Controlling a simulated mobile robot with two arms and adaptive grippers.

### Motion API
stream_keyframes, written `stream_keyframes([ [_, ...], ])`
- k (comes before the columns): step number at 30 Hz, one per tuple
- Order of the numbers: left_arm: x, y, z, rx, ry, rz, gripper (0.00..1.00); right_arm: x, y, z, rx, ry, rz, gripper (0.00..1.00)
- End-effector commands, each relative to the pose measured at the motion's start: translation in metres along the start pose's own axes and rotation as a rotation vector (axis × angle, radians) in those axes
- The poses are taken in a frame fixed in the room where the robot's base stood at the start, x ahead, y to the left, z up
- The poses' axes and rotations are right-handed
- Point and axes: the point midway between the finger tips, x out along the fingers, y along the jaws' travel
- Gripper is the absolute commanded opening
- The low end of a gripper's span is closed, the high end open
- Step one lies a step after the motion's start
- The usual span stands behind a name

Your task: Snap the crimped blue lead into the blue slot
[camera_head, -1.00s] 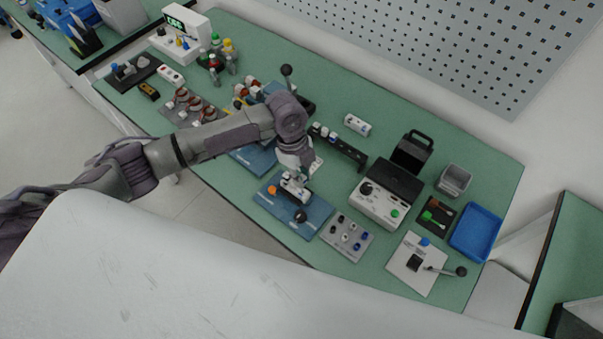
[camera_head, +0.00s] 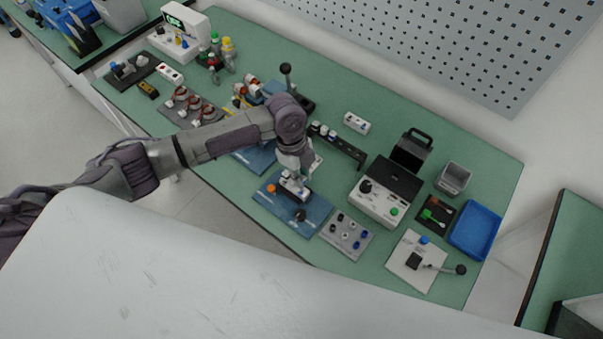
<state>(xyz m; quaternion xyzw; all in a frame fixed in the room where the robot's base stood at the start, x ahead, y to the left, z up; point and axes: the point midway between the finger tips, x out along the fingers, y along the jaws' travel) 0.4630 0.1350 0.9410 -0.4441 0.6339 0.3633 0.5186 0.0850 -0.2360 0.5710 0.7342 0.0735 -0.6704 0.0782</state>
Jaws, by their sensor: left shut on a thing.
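My left gripper (camera_head: 294,183) points down over a blue fixture plate (camera_head: 318,213) near the front edge of the bench. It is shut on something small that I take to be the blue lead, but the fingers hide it. A pale block stands on the plate right at the fingertips, with an orange knob (camera_head: 271,188) to its left and a black knob (camera_head: 299,214) in front. The blue slot cannot be made out at this size. My right gripper is not in view.
A grey plate (camera_head: 345,237) with blue, white and dark posts lies to the right. A black rail (camera_head: 347,153) with small connectors stands behind. A white tester (camera_head: 379,206), a lever press (camera_head: 415,276) and a blue tray (camera_head: 475,232) are farther right.

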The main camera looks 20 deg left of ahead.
Motion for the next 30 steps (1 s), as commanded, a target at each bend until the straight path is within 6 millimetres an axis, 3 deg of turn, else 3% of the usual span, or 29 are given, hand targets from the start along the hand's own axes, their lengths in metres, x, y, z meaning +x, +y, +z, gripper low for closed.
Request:
stream_keyframes([
  [30,0.0079,0.0002,0.0017,0.000,0.000,0.000,0.00,0.0001,-0.0001,-0.0008,-0.001,0.001,0.000,0.40],
])
